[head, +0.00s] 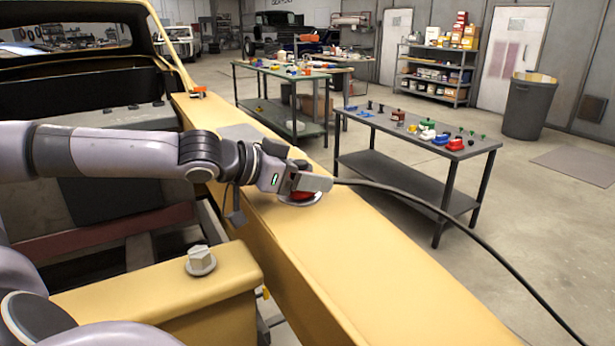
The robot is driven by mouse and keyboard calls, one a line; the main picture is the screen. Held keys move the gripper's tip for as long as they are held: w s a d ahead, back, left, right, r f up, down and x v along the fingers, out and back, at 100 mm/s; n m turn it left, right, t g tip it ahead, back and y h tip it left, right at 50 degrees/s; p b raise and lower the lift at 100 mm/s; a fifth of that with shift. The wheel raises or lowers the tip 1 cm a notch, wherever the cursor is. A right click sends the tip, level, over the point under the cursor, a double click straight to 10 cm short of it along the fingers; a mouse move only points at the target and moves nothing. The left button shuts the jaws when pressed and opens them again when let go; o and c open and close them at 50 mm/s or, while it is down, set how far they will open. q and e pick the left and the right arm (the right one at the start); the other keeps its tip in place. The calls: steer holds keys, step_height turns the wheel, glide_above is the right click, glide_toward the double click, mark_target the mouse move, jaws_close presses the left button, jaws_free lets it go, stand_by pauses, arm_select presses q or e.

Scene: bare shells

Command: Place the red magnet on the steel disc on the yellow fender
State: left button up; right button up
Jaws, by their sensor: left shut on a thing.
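My left gripper (308,184) reaches in from the left over the yellow fender (330,240). It is shut on the red magnet (298,196), which shows only partly beneath and between the fingers. The steel disc (301,203) shows as a pale round rim on the fender's top, directly below the magnet. The magnet is at or just above the disc; I cannot tell whether they touch. My right gripper is not in view.
A bolt with a washer (200,260) stands on a yellow cross piece at lower left. A black cable (430,205) runs past the fender's right side. A grey table (420,140) with several small coloured objects stands beyond. The fender's near part is clear.

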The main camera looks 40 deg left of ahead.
arm_select(q)
steer(key=o, duration=1.3)
steer(key=shift+f, duration=0.1)
steer(key=shift+s+a+r, duration=0.1)
steer(key=shift+s+r, duration=0.15)
steer(key=shift+s, duration=0.15)
steer(key=p+v, duration=0.3)
steer(key=v, duration=0.7)
steer(key=shift+w+r, duration=0.1)
steer(key=shift+s+a+r, duration=0.15)
steer(key=shift+s, duration=0.45)
